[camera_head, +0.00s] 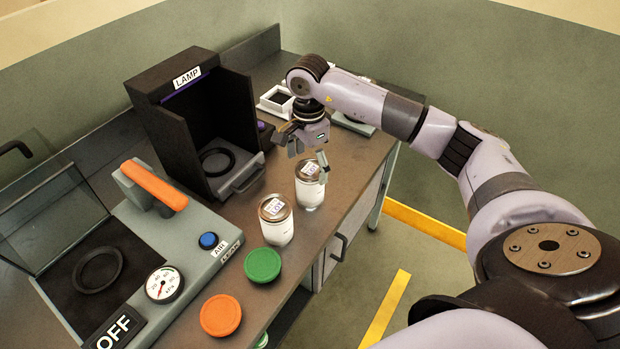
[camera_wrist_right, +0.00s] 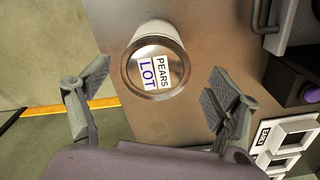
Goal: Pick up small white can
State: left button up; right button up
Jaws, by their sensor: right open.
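Two white cans with metal-rimmed lids and lot labels stand upright on the brown bench in the head view: a nearer one (camera_head: 277,231) and a farther one (camera_head: 309,194). My right gripper (camera_head: 308,160) is open above and just behind the farther can. In the right wrist view one can (camera_wrist_right: 155,62), labelled "PEARS LOT", lies ahead between the spread fingers of my right gripper (camera_wrist_right: 160,88), with a gap on each side and no visible contact. My left gripper is not in view.
Green (camera_head: 263,265) and orange (camera_head: 221,315) round lids lie in front of the nearer can. A dark lamp box (camera_head: 185,85) and a grey machine with a gauge (camera_head: 164,284) stand to the left. A white frame (camera_head: 272,101) lies behind the gripper. The bench edge is close right of the cans.

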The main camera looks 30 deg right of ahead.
aim_at(309, 192)
jog(key=shift+f, duration=0.55)
jog(key=shift+s+f+p, duration=0.1)
jog(key=shift+f+p, duration=0.2)
jog(key=shift+p, duration=0.15)
jog(key=f+p, duration=0.2)
jog(key=f, duration=0.1)
jog(key=shift+s+f, duration=0.2)
jog(key=shift+f, duration=0.65)
jog(key=shift+c, duration=0.5)
jog(key=shift+w, duration=0.1)
jog(key=c, duration=1.5)
